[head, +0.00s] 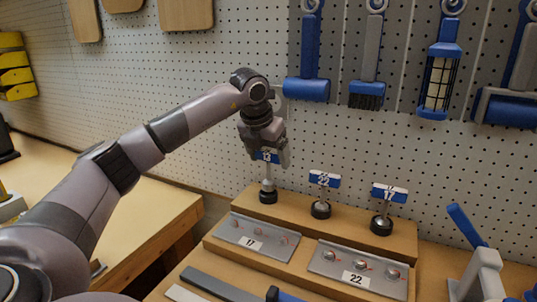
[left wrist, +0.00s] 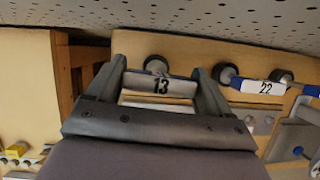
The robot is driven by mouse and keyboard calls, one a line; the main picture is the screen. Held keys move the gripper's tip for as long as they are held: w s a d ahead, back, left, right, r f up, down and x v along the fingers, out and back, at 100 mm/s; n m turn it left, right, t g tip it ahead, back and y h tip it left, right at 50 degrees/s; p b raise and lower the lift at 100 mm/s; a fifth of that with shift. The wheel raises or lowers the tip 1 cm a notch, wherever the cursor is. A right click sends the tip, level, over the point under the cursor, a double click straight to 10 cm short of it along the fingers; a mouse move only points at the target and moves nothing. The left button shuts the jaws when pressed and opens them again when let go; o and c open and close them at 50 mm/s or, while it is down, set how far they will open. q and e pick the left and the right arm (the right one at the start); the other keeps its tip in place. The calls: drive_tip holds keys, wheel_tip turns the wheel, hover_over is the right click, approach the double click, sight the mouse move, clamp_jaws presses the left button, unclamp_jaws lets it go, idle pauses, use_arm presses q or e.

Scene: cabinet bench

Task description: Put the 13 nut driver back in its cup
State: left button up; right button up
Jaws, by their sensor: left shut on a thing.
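The 13 nut driver has a blue and white handle (head: 267,157) marked 13. My left gripper (head: 268,152) is shut on this handle, which also shows between the fingers in the left wrist view (left wrist: 160,84). The driver hangs about upright, its pale shaft pointing down at a black cup (head: 268,197) at the left end of the wooden step. Its lower end is at or just above the cup mouth; I cannot tell whether it is inside. The handle sits higher over its cup than the neighbouring drivers do. My right gripper is not in view.
The 22 driver (head: 324,180) and 17 driver (head: 389,193) stand in cups to the right. Metal plates labelled 17 (head: 232,231) and 22 (head: 325,262) lie in front. Pegboard with hanging brushes and rollers is close behind. A blue-handled clamp (head: 480,262) stands right.

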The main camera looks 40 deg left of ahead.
use_arm(q)
drive_tip(key=shift+f+b, duration=0.85)
drive_tip(key=shift+f, duration=0.5)
idle(0.6)
drive_tip(key=o, duration=1.1)
drive_tip(key=shift+o, duration=0.2)
drive_tip(key=v, duration=0.6)
drive_tip(key=shift+s+r, duration=0.3)
drive_tip(key=shift+r, duration=0.25)
